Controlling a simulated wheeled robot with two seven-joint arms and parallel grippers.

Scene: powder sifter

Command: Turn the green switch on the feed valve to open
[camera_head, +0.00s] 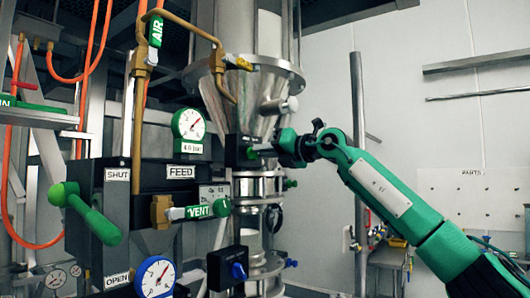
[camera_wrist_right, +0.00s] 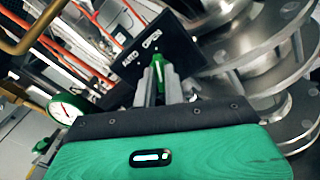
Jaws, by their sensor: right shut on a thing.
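A black switch box (camera_head: 238,151) is mounted on the steel column under the hopper, and it also shows in the right wrist view (camera_wrist_right: 180,50). Its face carries the words AUTO and OPEN in the right wrist view. The green switch (camera_wrist_right: 158,66) stands out from this face below the word OPEN. My right gripper (camera_head: 262,152) reaches the box from the right. Its two fingers (camera_wrist_right: 159,84) are shut on the green switch, one on each side. The fingers partly hide the switch, and I cannot tell exactly which word it points at. My left gripper is not in view.
A panel at left carries a large green lever (camera_head: 95,212) between SHUT and OPEN labels, a green VENT handle (camera_head: 208,210) and two gauges (camera_head: 188,124). A box with a blue knob (camera_head: 238,271) sits below. Steel flanges crowd the right side in the wrist view (camera_wrist_right: 262,75).

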